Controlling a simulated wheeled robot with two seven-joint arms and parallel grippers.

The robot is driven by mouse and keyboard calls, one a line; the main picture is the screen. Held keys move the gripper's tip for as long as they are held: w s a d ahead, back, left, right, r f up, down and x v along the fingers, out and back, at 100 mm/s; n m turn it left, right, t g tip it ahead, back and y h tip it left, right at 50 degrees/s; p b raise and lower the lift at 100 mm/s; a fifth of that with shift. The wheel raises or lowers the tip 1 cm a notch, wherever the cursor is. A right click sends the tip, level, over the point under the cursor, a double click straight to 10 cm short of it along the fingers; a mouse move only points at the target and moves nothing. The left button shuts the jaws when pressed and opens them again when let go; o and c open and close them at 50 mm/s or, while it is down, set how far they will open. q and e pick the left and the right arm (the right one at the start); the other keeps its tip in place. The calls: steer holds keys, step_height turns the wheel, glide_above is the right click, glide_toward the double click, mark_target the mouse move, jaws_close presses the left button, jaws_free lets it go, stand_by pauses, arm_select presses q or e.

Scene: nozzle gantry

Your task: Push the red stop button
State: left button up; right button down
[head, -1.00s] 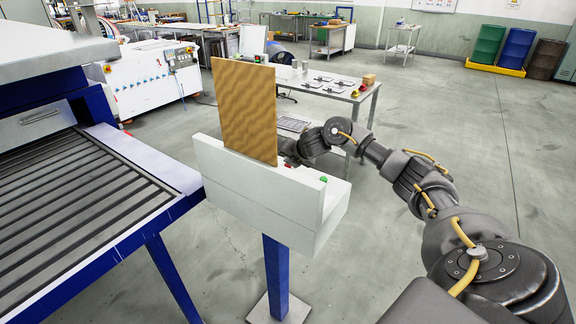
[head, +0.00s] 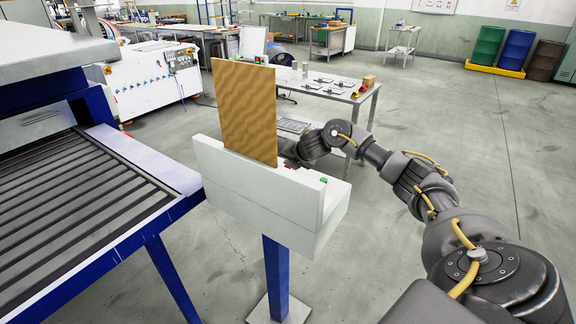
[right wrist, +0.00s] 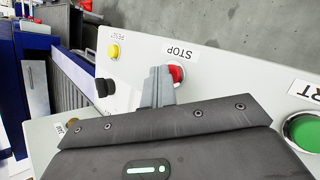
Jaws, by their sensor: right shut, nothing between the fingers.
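The red stop button (right wrist: 176,74) sits on a light grey panel (right wrist: 215,62) in the right wrist view, beside the label STOP. My right gripper (right wrist: 160,72) is shut and empty, with its fingertips right beside the button and partly in front of it. I cannot tell whether they touch it. In the head view, my right arm reaches behind the wooden board (head: 246,110) on the white console (head: 255,190). The board and console edge hide the fingertips and most of the panel there. My left gripper is not in view.
The panel also has a green button (right wrist: 306,130) marked START, a yellow button (right wrist: 113,51) marked RESET and a black knob (right wrist: 104,87). A roller conveyor (head: 70,210) stands left of the console. Open floor lies to the right.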

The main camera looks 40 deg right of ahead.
steer(key=shift+r+p, duration=0.5)
steer(key=shift+r, duration=0.25)
steer(key=shift+r, duration=0.1)
step_height(320, 180, up, 5)
steer(key=p, duration=0.4)
steer(key=shift+p, duration=0.3)
steer(key=shift+d, duration=0.1)
